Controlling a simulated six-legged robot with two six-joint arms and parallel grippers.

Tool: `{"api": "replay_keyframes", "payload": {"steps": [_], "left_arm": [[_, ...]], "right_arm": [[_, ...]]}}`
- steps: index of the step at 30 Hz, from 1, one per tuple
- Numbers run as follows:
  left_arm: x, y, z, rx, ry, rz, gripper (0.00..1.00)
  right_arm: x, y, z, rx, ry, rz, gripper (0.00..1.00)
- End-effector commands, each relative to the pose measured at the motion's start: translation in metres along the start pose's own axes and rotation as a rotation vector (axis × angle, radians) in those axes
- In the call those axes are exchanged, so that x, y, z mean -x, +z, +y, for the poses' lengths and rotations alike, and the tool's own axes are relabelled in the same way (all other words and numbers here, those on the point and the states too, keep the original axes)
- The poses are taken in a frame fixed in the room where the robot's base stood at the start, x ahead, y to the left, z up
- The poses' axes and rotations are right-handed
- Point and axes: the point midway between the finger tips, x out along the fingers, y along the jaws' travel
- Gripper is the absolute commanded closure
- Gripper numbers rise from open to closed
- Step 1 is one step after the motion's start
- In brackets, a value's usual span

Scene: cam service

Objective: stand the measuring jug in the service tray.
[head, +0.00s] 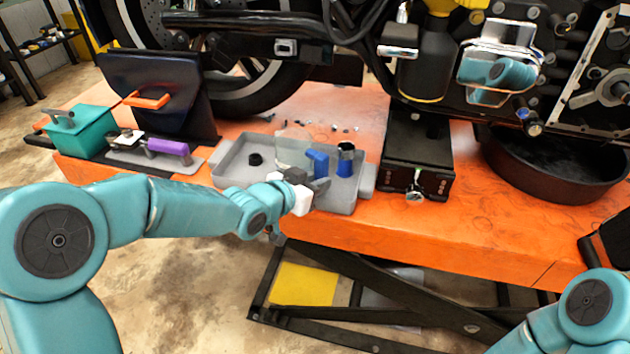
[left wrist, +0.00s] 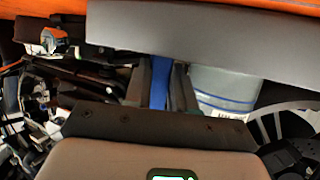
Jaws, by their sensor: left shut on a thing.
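The measuring jug (head: 291,152) is clear with a blue handle (head: 318,164). It appears upright within the outline of the grey service tray (head: 237,158), on the orange lift table. My left gripper (head: 320,186) is shut on the handle. In the left wrist view the fingers (left wrist: 160,88) pinch the blue handle, with the clear jug body (left wrist: 225,90) and its blue lines beside them. The grey tray wall (left wrist: 200,32) hides the jug's base there, so I cannot tell whether it touches the tray floor. My right gripper is out of view.
The tray also holds a black ring (head: 255,159) at left and a blue, dark-topped cylinder (head: 345,160) close right of the handle. A black box (head: 415,160) stands right of the tray. A purple-handled tool (head: 168,146) lies left. The motorcycle hangs over the table behind.

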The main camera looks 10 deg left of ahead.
Motion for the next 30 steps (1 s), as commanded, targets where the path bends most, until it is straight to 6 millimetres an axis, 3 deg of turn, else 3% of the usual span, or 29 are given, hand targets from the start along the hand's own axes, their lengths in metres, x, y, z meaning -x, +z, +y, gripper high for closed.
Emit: {"api": "replay_keyframes", "payload": {"steps": [23,24,26,30], "left_arm": [[-0.0023,0.0054,-0.0001,-0.001,0.0,0.002,1.0],[-0.0023,0.0054,-0.0001,-0.001,0.0,0.002,0.66],[-0.0024,0.0055,-0.0001,-0.001,0.0,0.002,0.46],[-0.0024,0.0058,-0.0001,0.0,0.0,0.001,0.45]], "right_arm": [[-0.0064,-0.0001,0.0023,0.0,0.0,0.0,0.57],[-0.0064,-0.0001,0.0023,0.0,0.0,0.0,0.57],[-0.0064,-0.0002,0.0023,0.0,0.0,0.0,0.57],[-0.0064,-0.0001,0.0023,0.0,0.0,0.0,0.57]]}}
